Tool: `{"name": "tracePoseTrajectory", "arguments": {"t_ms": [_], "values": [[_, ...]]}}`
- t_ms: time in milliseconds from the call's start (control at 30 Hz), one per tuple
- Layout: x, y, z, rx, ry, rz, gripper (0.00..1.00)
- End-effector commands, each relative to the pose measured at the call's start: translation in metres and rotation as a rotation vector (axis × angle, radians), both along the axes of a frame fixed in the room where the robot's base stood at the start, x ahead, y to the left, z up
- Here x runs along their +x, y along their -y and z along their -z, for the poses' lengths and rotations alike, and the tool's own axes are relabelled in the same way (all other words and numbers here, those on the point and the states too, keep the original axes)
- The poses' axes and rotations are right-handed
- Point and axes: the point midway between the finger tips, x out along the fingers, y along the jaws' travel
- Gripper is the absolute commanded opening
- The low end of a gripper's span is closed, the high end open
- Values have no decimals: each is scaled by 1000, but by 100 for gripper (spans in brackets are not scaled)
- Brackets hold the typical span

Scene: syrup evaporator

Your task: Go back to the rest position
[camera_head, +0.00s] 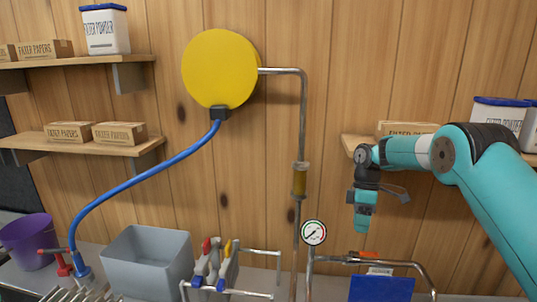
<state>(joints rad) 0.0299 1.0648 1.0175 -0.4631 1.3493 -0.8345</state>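My teal arm reaches in from the right edge. My gripper (362,222) hangs at its end, pointing down in front of the wooden wall. It is apart from the pressure gauge (313,232) below left of it and from the pipe below. Its fingers are too small and too edge-on to tell whether they are open or shut. I see no object hanging from it.
A right shelf (349,147) with a filter papers box (407,129) is close behind my arm. A vertical pipe (302,120) with an amber sight glass (300,180) stands left of it. Below are a blue panel (381,289), a grey bin (148,265) and a purple bucket (28,243).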

Motion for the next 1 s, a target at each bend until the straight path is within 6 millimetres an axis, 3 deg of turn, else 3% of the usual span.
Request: {"name": "tracePoseTrajectory", "arguments": {"t_ms": [267, 500, 633, 800, 1000], "values": [[-69, -57, -53, 12, 79, 171, 38], [-160, -91, -76, 42, 124, 327, 38], [-217, -103, -76, 66, 143, 414, 38], [-295, -111, -61, 103, 153, 523, 38], [-360, -112, -38, 137, 152, 621, 38]]}}
